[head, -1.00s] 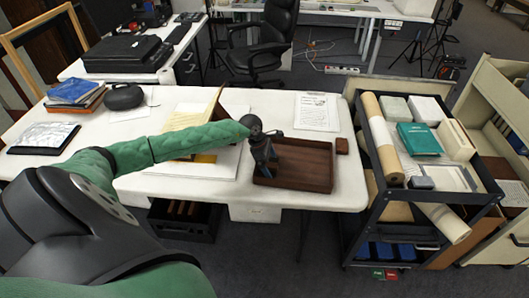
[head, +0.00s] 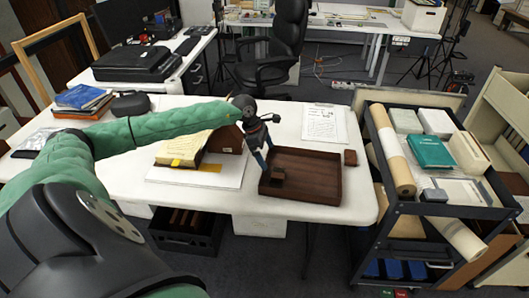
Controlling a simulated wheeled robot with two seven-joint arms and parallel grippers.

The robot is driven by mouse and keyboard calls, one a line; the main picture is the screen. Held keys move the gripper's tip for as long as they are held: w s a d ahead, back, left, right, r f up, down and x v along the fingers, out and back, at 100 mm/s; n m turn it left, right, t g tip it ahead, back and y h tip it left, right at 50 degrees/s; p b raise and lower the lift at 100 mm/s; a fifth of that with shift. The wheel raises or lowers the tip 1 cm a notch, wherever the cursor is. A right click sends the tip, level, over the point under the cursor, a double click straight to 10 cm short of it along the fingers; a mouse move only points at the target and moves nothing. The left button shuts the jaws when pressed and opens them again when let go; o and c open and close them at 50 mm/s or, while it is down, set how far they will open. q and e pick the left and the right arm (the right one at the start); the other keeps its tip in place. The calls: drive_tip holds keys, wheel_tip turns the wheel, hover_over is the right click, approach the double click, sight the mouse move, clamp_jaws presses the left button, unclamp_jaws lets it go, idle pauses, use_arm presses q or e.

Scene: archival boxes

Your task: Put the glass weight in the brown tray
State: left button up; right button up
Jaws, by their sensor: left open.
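The brown tray (head: 330,189) lies on the white table, open side up. A small dark brown block (head: 278,176) sits inside it near the left wall. Another brown block (head: 350,157) rests on the table just right of the tray. I cannot tell whether either block is the glass weight, and nothing clearly of glass shows. My left gripper (head: 263,156) is over the tray's left edge, pointing down, its fingers open with blue near the tips. It appears empty, its tips left of and above the block in the tray. My right gripper is not in view.
A yellow-brown book (head: 180,150) lies on a white board left of the tray. A paper sheet (head: 320,122) lies behind the tray. A dark cart (head: 400,207) with boxes and rolls stands close to the table's right end. The table front right of the tray is clear.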

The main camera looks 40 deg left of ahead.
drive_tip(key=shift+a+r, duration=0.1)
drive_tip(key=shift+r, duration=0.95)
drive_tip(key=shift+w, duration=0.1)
